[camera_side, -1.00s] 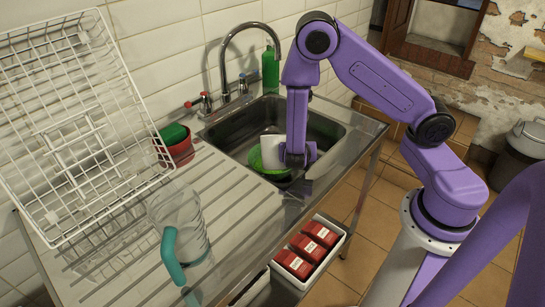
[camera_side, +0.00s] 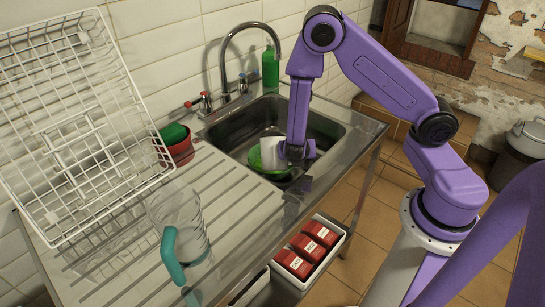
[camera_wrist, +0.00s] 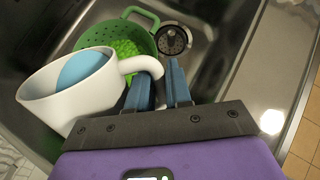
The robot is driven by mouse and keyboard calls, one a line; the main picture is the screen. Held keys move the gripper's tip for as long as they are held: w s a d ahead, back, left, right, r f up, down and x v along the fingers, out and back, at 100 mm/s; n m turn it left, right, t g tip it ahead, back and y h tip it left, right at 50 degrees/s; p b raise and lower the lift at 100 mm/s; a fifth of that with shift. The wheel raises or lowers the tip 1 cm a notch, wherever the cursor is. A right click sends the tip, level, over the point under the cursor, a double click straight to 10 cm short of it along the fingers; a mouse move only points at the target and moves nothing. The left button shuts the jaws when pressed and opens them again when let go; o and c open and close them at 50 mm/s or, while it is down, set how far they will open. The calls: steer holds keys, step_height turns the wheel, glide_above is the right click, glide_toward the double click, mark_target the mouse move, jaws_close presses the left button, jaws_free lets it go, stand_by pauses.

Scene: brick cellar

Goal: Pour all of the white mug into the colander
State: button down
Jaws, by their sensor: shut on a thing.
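My gripper (camera_wrist: 160,88) is shut on the handle of the white mug (camera_wrist: 60,108), with one blue finger on each side of it. The mug leans in the wrist view, and a rounded blue thing (camera_wrist: 83,68) sits in its mouth. The green colander (camera_wrist: 97,34) is in the sink behind the mug, which partly hides it. Something bright green (camera_wrist: 128,48) shows inside the colander. In the side view, the mug (camera_side: 273,151) overlaps the colander (camera_side: 256,164), beside my gripper (camera_side: 296,158). The mug's contents are hidden there.
The metal sink (camera_side: 232,130) surrounds the colander, with its drain (camera_wrist: 172,40) beyond. The tap (camera_side: 226,70) and a green bottle (camera_side: 270,68) stand behind. A dish rack (camera_side: 85,200), a red pot (camera_side: 182,150) and a clear jug (camera_side: 185,220) occupy the left drainboard.

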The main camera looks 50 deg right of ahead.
steer(key=shift+w+d+f+y, duration=0.1)
steer(key=shift+f+y, duration=0.2)
steer(key=shift+f, duration=0.15)
steer(key=shift+d+f+g+y, duration=0.1)
steer(key=shift+f+g+y, duration=0.35)
steer(key=shift+g+y, duration=0.55)
stand_by(1.5)
steer(key=shift+w+d+f+n+g+y+b, duration=0.2)
steer(key=shift+f+n+g+y+b, duration=0.25)
steer(key=shift+g+y+b, duration=0.5)
stand_by(1.2)
steer(key=shift+w+d+r+g+y+b, duration=0.25)
steer(key=shift+w+d+r+y+b, duration=0.15)
steer(key=shift+w+d+y+b, duration=0.45)
stand_by(0.5)
steer(key=shift+w+r+g+y+b, duration=0.1)
steer(key=shift+r+g+y+b, duration=0.25)
steer(key=shift+g+y+b, duration=0.5)
stand_by(0.6)
